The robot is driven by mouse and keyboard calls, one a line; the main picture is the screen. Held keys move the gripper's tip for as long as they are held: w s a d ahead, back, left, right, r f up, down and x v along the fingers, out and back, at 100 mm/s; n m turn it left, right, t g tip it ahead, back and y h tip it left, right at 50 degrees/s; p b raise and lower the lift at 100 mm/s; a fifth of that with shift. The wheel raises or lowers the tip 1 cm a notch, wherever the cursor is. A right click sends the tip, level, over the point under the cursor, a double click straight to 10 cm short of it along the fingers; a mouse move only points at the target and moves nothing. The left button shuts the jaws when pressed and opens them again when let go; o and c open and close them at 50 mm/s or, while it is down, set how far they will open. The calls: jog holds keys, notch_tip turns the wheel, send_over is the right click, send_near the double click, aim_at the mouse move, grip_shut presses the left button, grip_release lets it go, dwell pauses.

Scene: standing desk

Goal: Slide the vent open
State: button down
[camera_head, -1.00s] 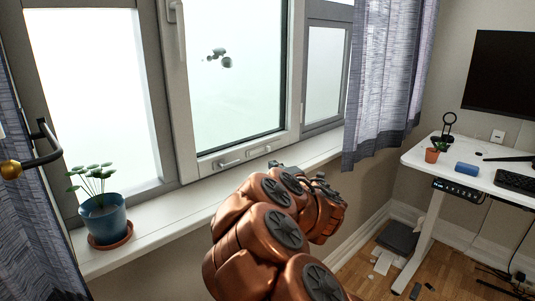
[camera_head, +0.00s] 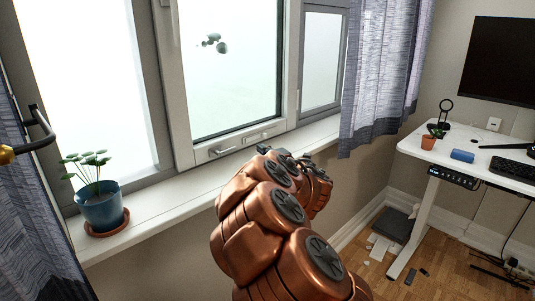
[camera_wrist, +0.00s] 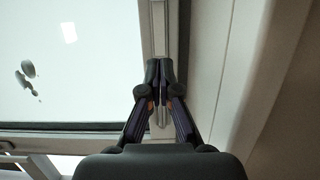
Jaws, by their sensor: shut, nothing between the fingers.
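The window's bottom rail carries a small pale slotted fitting (camera_head: 258,137), which looks like the vent. A small light handle (camera_head: 222,151) sits on the same rail to its left. In the head view my gripper (camera_head: 266,150) is partly hidden by my copper arm, close to the rail just below and right of the slotted fitting. In the wrist view my gripper (camera_wrist: 159,68) has its fingertips together, empty, in front of the pale window rail (camera_wrist: 159,20). I cannot tell whether the fingertips touch the fitting, or how far open the vent is.
A potted plant (camera_head: 101,208) stands on the left of the white sill (camera_head: 165,212). Curtains hang at both sides, the right one (camera_head: 383,80) near the window's edge. A white desk (camera_head: 455,168) stands at the right. The sill between plant and arm is clear.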

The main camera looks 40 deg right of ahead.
aim_at(264, 136)
jog(key=w, duration=0.5)
jog(key=shift+w+d+b, duration=0.3)
jog(key=shift+d, duration=0.05)
jog(key=shift+w+d, duration=0.15)
jog(key=shift+d, duration=0.7)
jog(key=shift+w+d, duration=0.2)
jog(key=shift+d, duration=0.9)
